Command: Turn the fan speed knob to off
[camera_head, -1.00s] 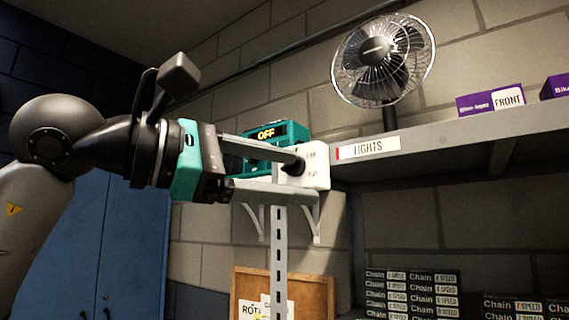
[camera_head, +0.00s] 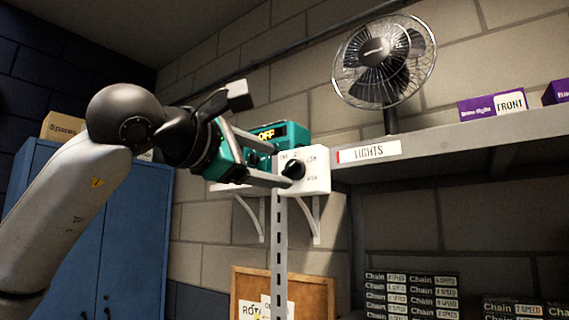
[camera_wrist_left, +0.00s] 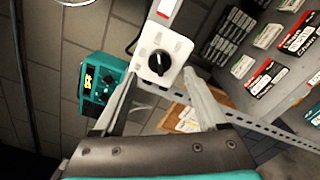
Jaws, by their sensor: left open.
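The fan speed knob (camera_head: 294,169) is a black round dial on the front of a white box (camera_head: 320,168) at the shelf's left end. White labels with small dark print surround it, too small to read surely. In the left wrist view the knob (camera_wrist_left: 159,62) faces me on its white box (camera_wrist_left: 154,77), between and beyond the fingertips. My left gripper (camera_head: 281,167) is open, its two fingers pointing at the knob, one above and one below in the head view. They look apart from the knob; the exact gap is unclear. My right gripper is not in view.
A teal device (camera_head: 291,131) with a lit OFF display stands behind the fingers, beside the white box. Boxes fill the lower shelf. A blue cabinet (camera_head: 130,235) is at left.

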